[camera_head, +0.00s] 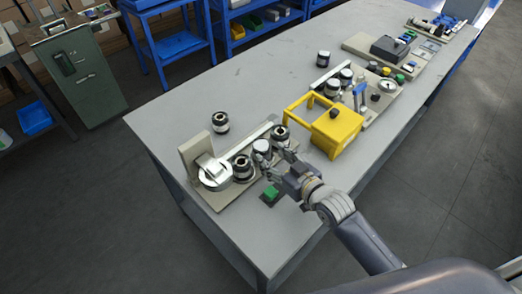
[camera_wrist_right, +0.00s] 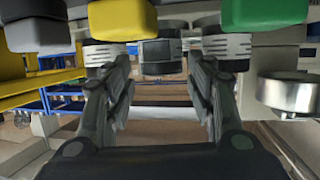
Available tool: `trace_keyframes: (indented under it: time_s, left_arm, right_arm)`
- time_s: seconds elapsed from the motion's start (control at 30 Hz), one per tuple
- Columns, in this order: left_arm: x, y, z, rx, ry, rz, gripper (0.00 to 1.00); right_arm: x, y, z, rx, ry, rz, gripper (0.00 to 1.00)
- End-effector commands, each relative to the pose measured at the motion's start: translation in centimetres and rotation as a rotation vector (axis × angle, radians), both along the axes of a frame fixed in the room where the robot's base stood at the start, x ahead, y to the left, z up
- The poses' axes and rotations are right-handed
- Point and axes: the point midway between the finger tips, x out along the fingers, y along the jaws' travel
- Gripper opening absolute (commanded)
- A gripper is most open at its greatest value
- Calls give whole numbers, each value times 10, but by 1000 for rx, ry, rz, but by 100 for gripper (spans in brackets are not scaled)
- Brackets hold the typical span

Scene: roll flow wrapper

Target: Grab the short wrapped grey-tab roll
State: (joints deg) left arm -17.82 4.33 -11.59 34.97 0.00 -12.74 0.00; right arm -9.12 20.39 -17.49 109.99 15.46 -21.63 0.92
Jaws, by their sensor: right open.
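Several short wrapped rolls stand on the grey bench. In the head view a light-topped roll (camera_head: 262,146) stands between a black-and-white roll (camera_head: 243,168) and another dark-topped roll (camera_head: 281,132). My right gripper (camera_head: 268,158) is open at the light-topped roll and hides part of it. In the right wrist view, which looks upside down, a dark roll with a grey tab (camera_wrist_right: 158,51) shows between the open fingertips of the right gripper (camera_wrist_right: 160,62). A gap shows on each side of it. Whether the fingers reach around it is unclear. My left gripper is not in view.
A yellow frame-like machine part (camera_head: 337,130) stands close on the right. A green button box (camera_head: 269,194) sits at the bench's front edge. A silver disc (camera_head: 215,175) is left of the rolls. A lone roll (camera_head: 220,122) stands behind, with clear bench around it.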

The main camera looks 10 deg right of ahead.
Motion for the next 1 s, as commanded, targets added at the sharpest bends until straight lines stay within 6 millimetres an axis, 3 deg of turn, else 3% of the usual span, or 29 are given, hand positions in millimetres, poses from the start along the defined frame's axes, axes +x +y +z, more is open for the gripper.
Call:
trace_keyframes:
  time_s: [0.4,0.73,0.87,1.0]
  left_arm:
    - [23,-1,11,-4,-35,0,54]
    - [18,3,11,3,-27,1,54]
    - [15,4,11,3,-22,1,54]
    - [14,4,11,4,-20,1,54]
  right_arm:
    - [41,18,-11,0,-2,-1,51]
    - [45,20,-14,0,0,-1,51]
    - [44,20,-14,0,0,-1,21]
    - [45,20,-13,0,-2,-1,18]
